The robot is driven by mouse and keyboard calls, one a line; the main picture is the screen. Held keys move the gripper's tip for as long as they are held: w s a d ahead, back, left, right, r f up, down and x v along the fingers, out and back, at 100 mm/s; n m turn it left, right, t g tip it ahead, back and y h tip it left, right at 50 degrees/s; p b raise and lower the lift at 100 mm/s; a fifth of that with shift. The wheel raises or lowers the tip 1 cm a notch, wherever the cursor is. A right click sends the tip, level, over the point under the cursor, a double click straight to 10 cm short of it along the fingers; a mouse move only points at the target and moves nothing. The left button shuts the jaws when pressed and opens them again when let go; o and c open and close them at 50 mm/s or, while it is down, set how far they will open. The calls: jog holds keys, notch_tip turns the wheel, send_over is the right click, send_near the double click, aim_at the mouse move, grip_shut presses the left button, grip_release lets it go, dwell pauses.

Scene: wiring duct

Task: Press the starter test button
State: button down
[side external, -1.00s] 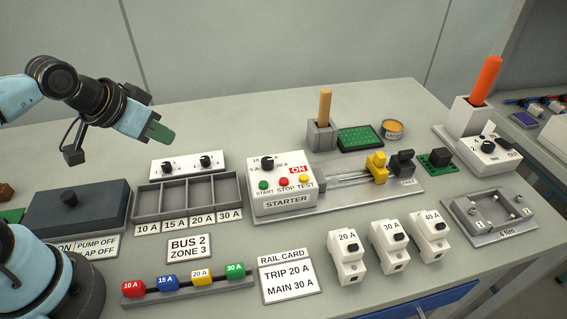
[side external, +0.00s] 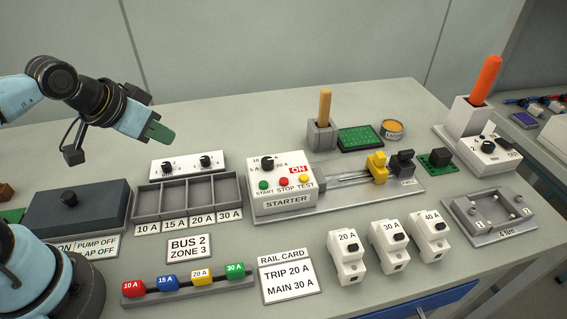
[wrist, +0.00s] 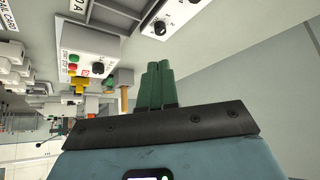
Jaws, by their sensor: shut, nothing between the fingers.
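The white starter box (side external: 281,185) stands on a grey base plate near the middle of the bench. Its front panel has a black dial (side external: 267,163), a green START button (side external: 263,185), a red STOP button (side external: 283,181) and a yellow TEST button (side external: 304,178). A red ON label sits above the buttons. My gripper (side external: 161,133) has green fingers and is shut and empty. It hangs in the air to the upper left of the starter, well apart from it. The wrist view shows the shut fingers (wrist: 157,84) and the starter box (wrist: 98,48) beyond them at upper left.
A divided grey tray (side external: 187,201) and a white two-dial panel (side external: 187,165) stand left of the starter. A tan handle (side external: 325,104) rises behind it. Yellow (side external: 376,167) and dark blocks sit right on its rail. Several breakers (side external: 388,246) stand in front.

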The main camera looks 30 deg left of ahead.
dwell(0.4)
notch_tip(320, 180, up, 4)
jog(key=m+h, duration=0.6)
jog(key=m, duration=1.1)
send_over(304, 178)
jog(key=shift+s+a+f, duration=0.1)
jog(key=shift+s+a, duration=0.2)
jog(key=shift+f, duration=0.15)
jog(key=shift+f, duration=4.25)
jog(key=shift+f, duration=0.15)
jog(key=shift+f, duration=0.3)
